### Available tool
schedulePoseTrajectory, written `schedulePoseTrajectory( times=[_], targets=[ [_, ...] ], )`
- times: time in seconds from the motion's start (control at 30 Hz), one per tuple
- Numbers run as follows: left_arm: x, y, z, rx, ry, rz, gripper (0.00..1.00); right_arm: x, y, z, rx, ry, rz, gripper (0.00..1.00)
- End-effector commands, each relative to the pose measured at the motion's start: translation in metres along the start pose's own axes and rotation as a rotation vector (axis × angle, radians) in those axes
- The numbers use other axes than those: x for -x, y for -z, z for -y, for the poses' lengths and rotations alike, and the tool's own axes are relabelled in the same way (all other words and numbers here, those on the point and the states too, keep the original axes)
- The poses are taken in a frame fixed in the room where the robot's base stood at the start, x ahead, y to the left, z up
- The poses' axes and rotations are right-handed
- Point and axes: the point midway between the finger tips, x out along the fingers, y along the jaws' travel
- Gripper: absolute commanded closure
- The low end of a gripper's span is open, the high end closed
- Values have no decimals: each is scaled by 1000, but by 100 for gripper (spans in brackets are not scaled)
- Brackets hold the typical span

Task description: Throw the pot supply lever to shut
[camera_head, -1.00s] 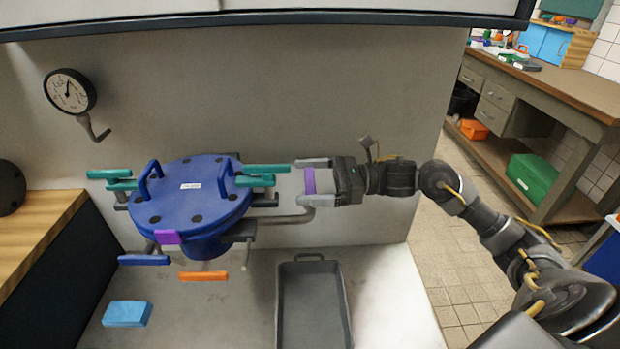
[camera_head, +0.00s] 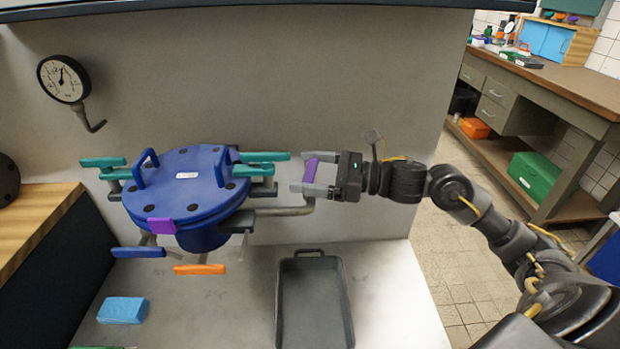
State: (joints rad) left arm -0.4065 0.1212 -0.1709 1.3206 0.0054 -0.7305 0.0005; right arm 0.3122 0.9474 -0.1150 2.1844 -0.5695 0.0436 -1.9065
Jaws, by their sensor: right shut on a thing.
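The blue lidded pot (camera_head: 188,200) stands on the left. A bent pipe (camera_head: 285,211) runs from it to the right, toward a purple lever (camera_head: 311,168). That lever leans slightly, its top to the right. My right gripper (camera_head: 308,172) comes in from the right and is shut on this purple lever, with one finger above and one below in the picture. The fingers hide part of the lever and its joint to the pipe. My left gripper is not in view.
Teal, blue and orange (camera_head: 199,269) handles stick out around the pot. A purple tab (camera_head: 161,226) is on its front rim. A gauge (camera_head: 63,79) hangs on the wall. A grey tray (camera_head: 314,300) and a light-blue block (camera_head: 123,310) lie on the bench.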

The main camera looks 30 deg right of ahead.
Motion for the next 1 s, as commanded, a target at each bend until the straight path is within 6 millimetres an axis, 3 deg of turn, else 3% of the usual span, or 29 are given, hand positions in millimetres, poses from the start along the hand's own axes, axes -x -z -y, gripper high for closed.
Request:
schedulePoseTrajectory(
  times=[0.2, 0.33, 0.47, 0.67, 1.0],
  targets=[
    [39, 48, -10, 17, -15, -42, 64, 0, 3, -2, 4, 192, 5, 32],
    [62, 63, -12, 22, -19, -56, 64, -1, 2, -2, 2, 316, 7, 32],
    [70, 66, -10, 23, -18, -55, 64, -1, -1, -3, 0, 434, 6, 32],
    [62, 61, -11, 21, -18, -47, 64, -1, -2, -2, -5, 554, 4, 32],
    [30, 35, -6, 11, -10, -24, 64, -1, -2, -1, -7, 667, 2, 32]
  ],
)
